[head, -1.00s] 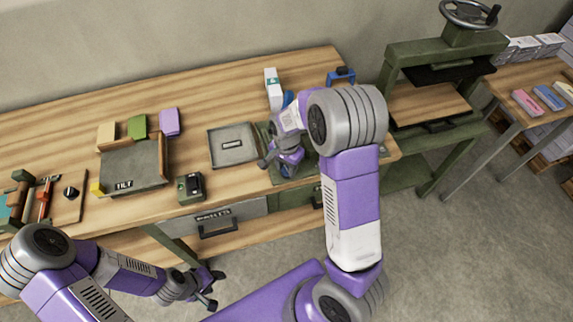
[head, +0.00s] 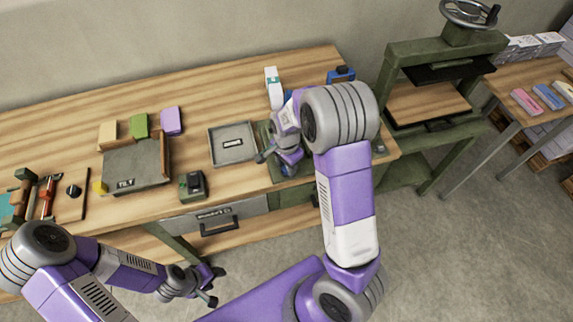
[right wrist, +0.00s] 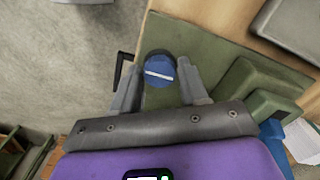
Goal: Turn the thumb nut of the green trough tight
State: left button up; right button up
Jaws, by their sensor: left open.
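The thumb nut (right wrist: 160,72) is a round blue knob with a white line across its top, seen in the right wrist view. It sits over a flat green surface (right wrist: 205,42), with a raised green block, perhaps part of the trough (right wrist: 250,92), to its right. My right gripper (right wrist: 161,78) has one finger on each side of the nut; whether they touch it is unclear. In the head view my right gripper (head: 277,163) and arm cover most of the trough and the nut. My left gripper (head: 212,284) is open and empty in front of the table.
A grey tray (head: 232,144) lies left of my right gripper, with a small dark green device (head: 192,186) near the table edge. A tilted grey holder (head: 135,165) stands further left. A green press (head: 445,60) stands at the right. A drawer (head: 215,217) hangs below the table.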

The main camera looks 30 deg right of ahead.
aim_at(286, 168)
jog(key=o, duration=0.3)
jog(key=shift+o, duration=0.2)
notch_tip(286, 168, up, 8)
jog(key=shift+f+p, duration=0.2)
jog(key=shift+p, duration=0.45)
